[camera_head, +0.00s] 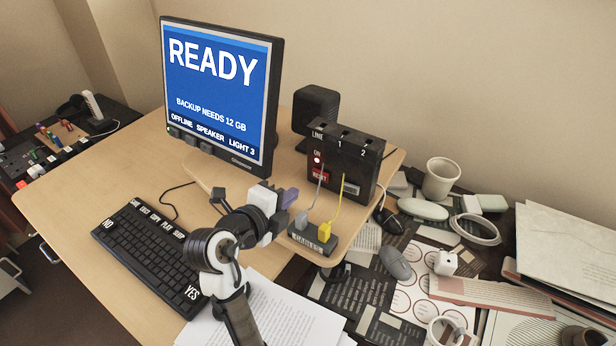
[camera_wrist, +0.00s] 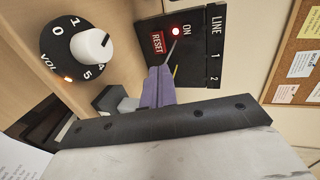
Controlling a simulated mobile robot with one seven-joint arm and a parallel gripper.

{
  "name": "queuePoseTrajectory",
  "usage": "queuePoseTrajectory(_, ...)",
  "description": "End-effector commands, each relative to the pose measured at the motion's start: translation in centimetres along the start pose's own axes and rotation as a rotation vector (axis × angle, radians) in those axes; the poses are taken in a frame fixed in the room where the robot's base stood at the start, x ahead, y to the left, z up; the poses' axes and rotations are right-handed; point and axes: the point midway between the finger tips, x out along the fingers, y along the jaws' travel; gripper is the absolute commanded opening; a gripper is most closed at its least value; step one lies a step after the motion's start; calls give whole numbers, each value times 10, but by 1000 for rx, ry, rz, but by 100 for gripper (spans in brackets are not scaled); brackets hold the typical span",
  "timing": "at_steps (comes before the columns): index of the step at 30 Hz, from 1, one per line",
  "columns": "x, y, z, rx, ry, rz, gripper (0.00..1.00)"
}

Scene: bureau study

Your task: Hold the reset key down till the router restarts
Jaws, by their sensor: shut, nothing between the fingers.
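The black router (camera_head: 358,172) stands upright on the desk, right of the monitor, marked LINE, 1 and 2. Its red RESET key (camera_head: 320,174) is low on the front, below a lit red ON light (camera_head: 317,160). The wrist view also shows the key (camera_wrist: 157,43) and the glowing light (camera_wrist: 176,31). My gripper (camera_head: 292,197) is shut and empty, left of and a little below the key. In the head view its purple fingertips are apart from the key. In the wrist view the fingers (camera_wrist: 158,84) point towards the router's face, just below the RESET label.
A grey plug and a yellow plug (camera_head: 324,231) stand in a CABLES block (camera_head: 312,243); their cables rise before the router. A VOL knob (camera_wrist: 90,46) is close by in the wrist view. The monitor (camera_head: 220,90) reads READY, OFFLINE. The right-hand desk is cluttered.

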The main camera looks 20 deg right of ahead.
Motion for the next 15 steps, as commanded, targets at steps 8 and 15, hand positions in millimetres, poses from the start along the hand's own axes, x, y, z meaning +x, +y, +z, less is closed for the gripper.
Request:
queuePoseTrajectory(8, 2, -1, 0, -2, -1, -1, 0)
queuePoseTrajectory(15, 32, -3, 0, -3, 2, 0, 0)
